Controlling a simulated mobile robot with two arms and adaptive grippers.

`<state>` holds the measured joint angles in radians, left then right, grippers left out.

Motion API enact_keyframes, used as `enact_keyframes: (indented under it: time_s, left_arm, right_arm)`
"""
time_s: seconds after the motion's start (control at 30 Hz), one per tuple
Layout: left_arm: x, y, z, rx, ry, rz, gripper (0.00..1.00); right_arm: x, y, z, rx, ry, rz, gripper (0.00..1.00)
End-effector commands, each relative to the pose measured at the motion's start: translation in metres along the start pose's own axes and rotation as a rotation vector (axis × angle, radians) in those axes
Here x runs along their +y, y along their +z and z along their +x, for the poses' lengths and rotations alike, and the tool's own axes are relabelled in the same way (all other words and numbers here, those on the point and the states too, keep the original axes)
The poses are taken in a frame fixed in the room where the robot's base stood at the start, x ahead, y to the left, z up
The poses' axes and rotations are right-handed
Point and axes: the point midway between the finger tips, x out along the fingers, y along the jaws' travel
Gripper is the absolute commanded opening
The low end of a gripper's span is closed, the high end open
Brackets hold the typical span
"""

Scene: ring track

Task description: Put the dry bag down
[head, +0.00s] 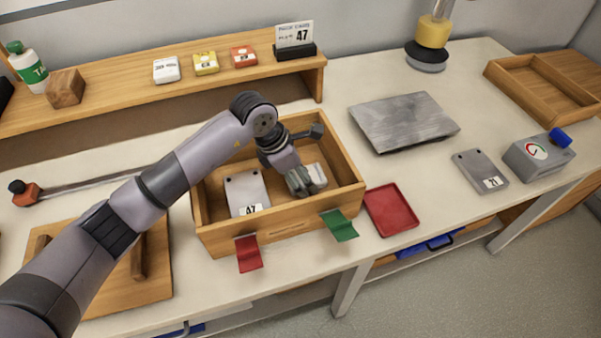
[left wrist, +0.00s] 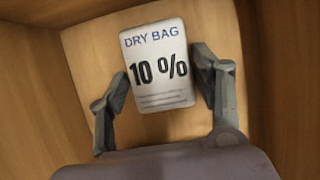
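The dry bag (left wrist: 158,92) is a small white packet lettered "DRY BAG" and "10 %". In the left wrist view it lies face up between the fingers of my left gripper (left wrist: 160,72). Both fingertips meet its side edges. In the head view my left gripper (head: 307,178) reaches down into the right part of an open wooden box (head: 282,228). The bag is mostly hidden there by the fingers. From these views I cannot tell whether the bag rests on the box floor. My right gripper is not in view.
A grey plate tagged 47 (head: 246,190) stands in the box's left part. Red (head: 248,254) and green (head: 339,226) tabs hang on its front. A red tray (head: 391,210) is to the right. A grey slab (head: 404,121) lies behind it. A shelf (head: 120,98) runs along the back.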

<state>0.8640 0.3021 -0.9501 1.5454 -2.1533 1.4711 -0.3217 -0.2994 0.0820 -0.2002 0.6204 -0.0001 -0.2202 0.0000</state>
Motion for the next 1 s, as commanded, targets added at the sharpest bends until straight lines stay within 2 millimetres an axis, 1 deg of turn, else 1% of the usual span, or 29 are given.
enact_keyframes:
  time_s: [0.03, 0.17, 0.43, 0.57, 0.67, 0.9, 1.0]
  left_arm:
    - [0.000, 0.000, 0.000, 0.000, 0.000, 0.000, 0.65]
    - [0.000, 0.000, 0.000, 0.000, 0.000, 0.000, 0.73]
    - [0.000, 0.000, -0.001, 0.000, 0.000, 0.000, 0.73]
    - [0.000, 0.002, -0.006, -0.001, 0.001, -0.001, 0.73]
    - [0.002, 0.001, -0.019, -0.001, 0.005, 0.000, 0.73]
    - [0.002, 0.001, -0.072, -0.001, 0.007, 0.001, 0.73]
    - [0.001, 0.001, -0.091, 0.000, 0.005, 0.001, 0.73]
  right_arm:
    - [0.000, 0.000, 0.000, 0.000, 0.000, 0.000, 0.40]
    - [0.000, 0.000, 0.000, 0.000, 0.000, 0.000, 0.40]
    - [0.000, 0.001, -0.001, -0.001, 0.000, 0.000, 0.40]
    - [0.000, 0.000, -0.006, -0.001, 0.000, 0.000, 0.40]
    - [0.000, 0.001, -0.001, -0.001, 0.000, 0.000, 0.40]
    - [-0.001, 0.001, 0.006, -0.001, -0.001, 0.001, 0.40]
    - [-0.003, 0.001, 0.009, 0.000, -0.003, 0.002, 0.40]
